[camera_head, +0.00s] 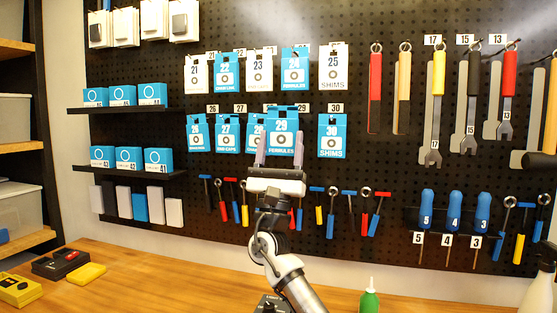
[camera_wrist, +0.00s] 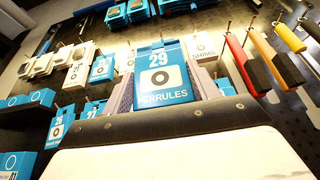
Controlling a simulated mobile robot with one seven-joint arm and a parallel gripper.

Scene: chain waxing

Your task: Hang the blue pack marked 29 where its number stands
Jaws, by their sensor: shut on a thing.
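The blue pack marked 29, FERRULES (camera_head: 284,125), is between the fingers of my gripper (camera_head: 280,148), upright in front of the pegboard's lower pack row. In the wrist view the same pack (camera_wrist: 163,75) faces the camera, with the gripper fingers (camera_wrist: 165,92) at its two sides. It stands between the partly covered pack to its left (camera_head: 256,128) and the blue pack marked 30 (camera_head: 331,139). Whether the pack is on a hook cannot be told.
Packs 26 (camera_head: 198,136) and 27 (camera_head: 227,137) hang to the left. An upper row holds packs including 24 (camera_head: 295,70) and 25 (camera_head: 333,68). Small tools (camera_head: 318,205) hang below; long-handled tools (camera_head: 375,92) hang to the right. The wooden bench (camera_head: 180,285) lies below.

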